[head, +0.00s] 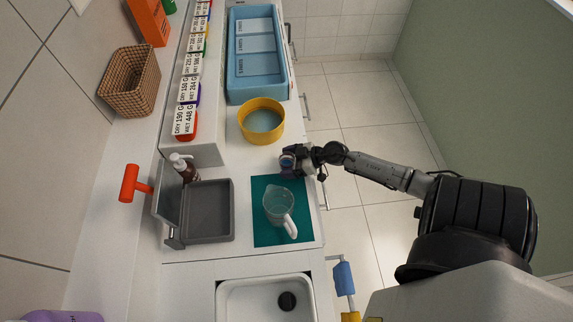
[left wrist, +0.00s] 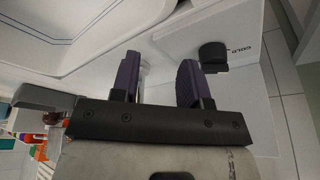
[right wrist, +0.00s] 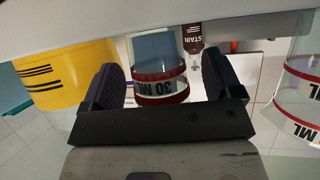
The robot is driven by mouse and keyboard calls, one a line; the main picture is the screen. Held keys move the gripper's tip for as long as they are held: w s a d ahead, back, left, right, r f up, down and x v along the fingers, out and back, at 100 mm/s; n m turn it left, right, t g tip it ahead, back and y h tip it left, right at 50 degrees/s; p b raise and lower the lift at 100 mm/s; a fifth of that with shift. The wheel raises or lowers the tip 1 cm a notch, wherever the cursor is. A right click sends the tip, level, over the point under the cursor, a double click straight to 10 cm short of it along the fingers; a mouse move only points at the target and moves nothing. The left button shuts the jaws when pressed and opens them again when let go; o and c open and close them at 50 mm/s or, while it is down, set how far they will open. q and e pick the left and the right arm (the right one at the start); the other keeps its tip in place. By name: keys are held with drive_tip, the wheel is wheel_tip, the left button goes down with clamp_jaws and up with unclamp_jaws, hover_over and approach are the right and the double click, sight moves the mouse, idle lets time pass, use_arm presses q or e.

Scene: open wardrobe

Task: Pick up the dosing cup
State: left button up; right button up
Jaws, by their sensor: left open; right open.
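The dosing cup (right wrist: 160,86) is a small clear cup with red bands and a "30 ML" label. In the right wrist view it stands between the two fingers of my right gripper (right wrist: 163,80), which is open around it. I cannot tell whether either finger touches it. In the head view my right gripper (head: 289,161) is at the counter's front edge, between the yellow tub and the teal mat, and largely covers the cup. My left gripper (left wrist: 160,80) is open and empty, facing a white surface with a black knob (left wrist: 213,54); it is outside the head view.
A clear jug (head: 279,206) stands on the teal mat (head: 263,239) close to my right gripper. The yellow tub (head: 262,119) is on its other side. A grey bin (head: 210,212), a brown pump bottle (head: 187,170) and a white sink (head: 240,298) are nearby.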

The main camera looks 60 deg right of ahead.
drive_tip(key=shift+w+f, duration=0.15)
drive_tip(key=shift+w, duration=0.1)
drive_tip(key=c, duration=1)
